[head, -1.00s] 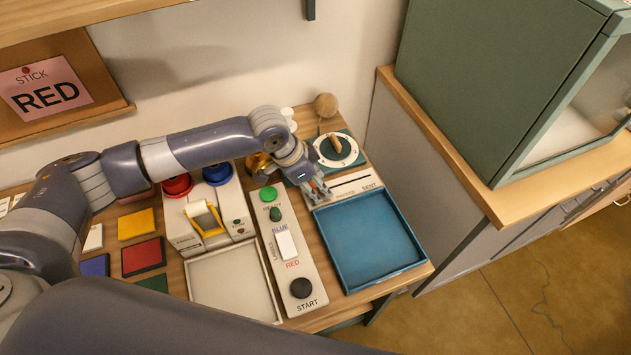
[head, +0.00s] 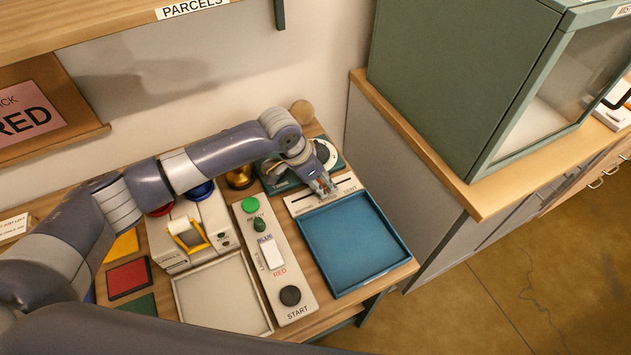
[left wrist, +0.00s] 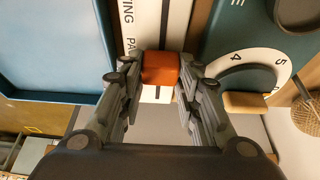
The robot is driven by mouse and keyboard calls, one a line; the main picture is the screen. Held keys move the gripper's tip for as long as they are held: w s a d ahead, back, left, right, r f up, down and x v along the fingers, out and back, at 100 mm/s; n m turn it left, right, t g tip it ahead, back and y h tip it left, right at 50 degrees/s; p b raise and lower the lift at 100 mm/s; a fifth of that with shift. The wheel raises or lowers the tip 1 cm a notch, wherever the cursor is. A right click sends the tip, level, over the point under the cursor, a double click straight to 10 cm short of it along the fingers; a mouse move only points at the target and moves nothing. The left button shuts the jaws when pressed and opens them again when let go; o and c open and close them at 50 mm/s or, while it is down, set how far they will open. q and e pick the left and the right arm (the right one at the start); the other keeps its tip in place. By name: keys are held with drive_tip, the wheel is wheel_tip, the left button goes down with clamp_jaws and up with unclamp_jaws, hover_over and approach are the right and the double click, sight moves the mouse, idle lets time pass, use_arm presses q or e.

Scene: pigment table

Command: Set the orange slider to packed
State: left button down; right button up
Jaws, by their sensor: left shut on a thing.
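The orange slider (left wrist: 160,68) sits in the slot of a white plate (left wrist: 147,22) in the left wrist view. My left gripper (head: 326,190) is shut on the slider, with a finger on either side of it. In the head view the gripper is near the middle of the plate (head: 299,203), behind the blue tray. In the left wrist view the letters "ING" and "PA" show beside the slot; the slider and fingers are level with the "PA" word and hide its rest. In the head view the slider is mostly hidden by the fingers. My right gripper is out of view.
The blue tray (head: 352,240) lies in front of the plate. A white dial (head: 327,154) on a green base stands just behind. A button panel (head: 284,249) is at the left. A green cabinet (head: 455,80) stands on the counter at the right.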

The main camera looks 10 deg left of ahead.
use_arm(q)
drive_tip(key=c, duration=1.4)
unclamp_jaws()
drive_tip(key=shift+c, duration=0.2)
drive_tip(key=v, duration=1.2)
drive_tip(key=shift+f, duration=0.1)
